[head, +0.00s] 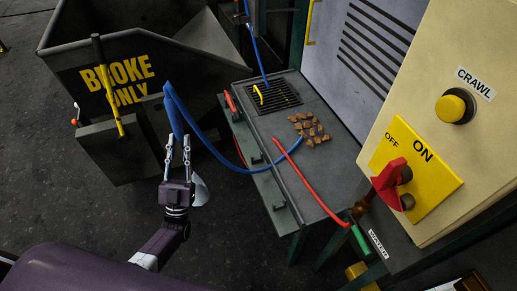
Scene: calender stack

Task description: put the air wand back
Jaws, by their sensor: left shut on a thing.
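My left gripper (178,140) points up the picture in front of the dark bin, with its two fingers closed around a blue hose (173,108). The hose rises above the fingers, bends over, and loops right to the grey bench. I cannot make out a separate wand body in the fingers. A pale grey curved piece (201,191) shows just right of the gripper; I cannot tell if it belongs to the held thing. A second blue line (257,52) hangs down to a small yellow piece (259,94) at the bench grate. My right gripper is out of view.
The grey bench (342,165) has a grate (274,97), several brown chunks (311,130) and a red hose (305,182) with a green end (359,239). The "BROKE ONLY" bin (150,125) stands left. A control box (437,110) stands right. Dark floor lies below the bin.

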